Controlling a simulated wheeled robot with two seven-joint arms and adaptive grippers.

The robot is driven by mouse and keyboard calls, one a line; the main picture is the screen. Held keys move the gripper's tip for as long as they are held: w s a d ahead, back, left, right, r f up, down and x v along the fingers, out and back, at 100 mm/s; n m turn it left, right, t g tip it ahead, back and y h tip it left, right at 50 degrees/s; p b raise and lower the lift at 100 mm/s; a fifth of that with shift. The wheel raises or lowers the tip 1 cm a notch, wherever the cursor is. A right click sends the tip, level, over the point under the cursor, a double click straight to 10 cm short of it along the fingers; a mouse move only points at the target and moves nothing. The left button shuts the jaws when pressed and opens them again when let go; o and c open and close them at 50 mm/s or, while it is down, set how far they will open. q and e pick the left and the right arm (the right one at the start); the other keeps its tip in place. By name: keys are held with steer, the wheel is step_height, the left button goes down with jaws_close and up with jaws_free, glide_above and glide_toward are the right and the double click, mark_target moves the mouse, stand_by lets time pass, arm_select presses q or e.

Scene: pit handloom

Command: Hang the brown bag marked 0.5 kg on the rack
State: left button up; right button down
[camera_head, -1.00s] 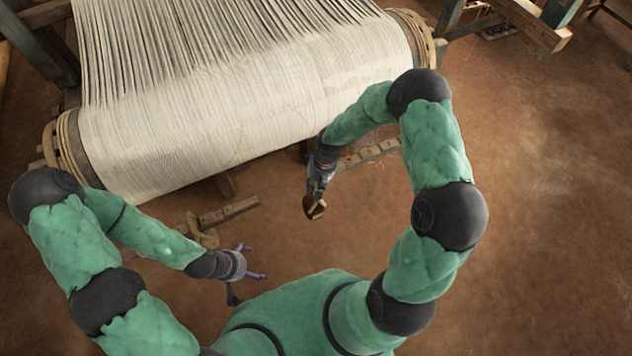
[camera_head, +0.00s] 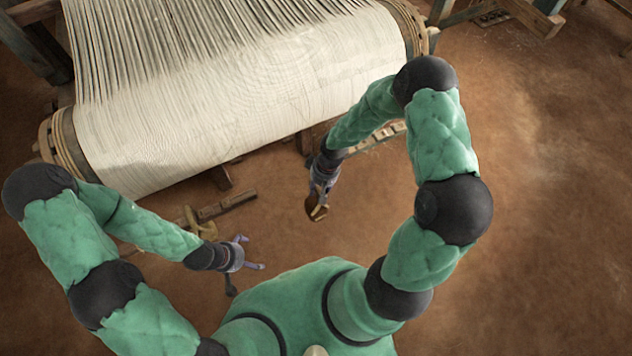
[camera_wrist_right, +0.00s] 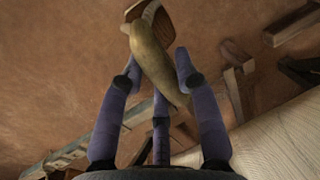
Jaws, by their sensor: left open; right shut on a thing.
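My right gripper (camera_head: 318,198) is shut on a brown thing (camera_head: 316,212) and holds it out in front of my body. In the right wrist view it is a smooth, tan-olive, elongated piece (camera_wrist_right: 152,55) between the fingers (camera_wrist_right: 158,68), with a wood-brown end beyond. No 0.5 kg mark is legible, and I cannot tell for certain that it is the bag. My left gripper (camera_head: 252,253) is open and empty, low at left centre. A tan thing (camera_head: 205,230) lies partly hidden by the left forearm. I cannot clearly identify the rack.
The loom's cloth roll (camera_head: 240,100) fills the upper left. A wooden bar (camera_head: 228,205) lies below it, and a slatted wooden piece (camera_head: 388,132) shows behind my right forearm. The earth floor (camera_head: 560,200) at right is clear.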

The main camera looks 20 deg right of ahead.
steer(key=s+r+b, duration=0.1)
steer(key=s+b, duration=0.1)
steer(key=s, duration=0.8)
steer(key=shift+d, duration=0.35)
steer(key=shift+w, duration=0.1)
stand_by(1.0)
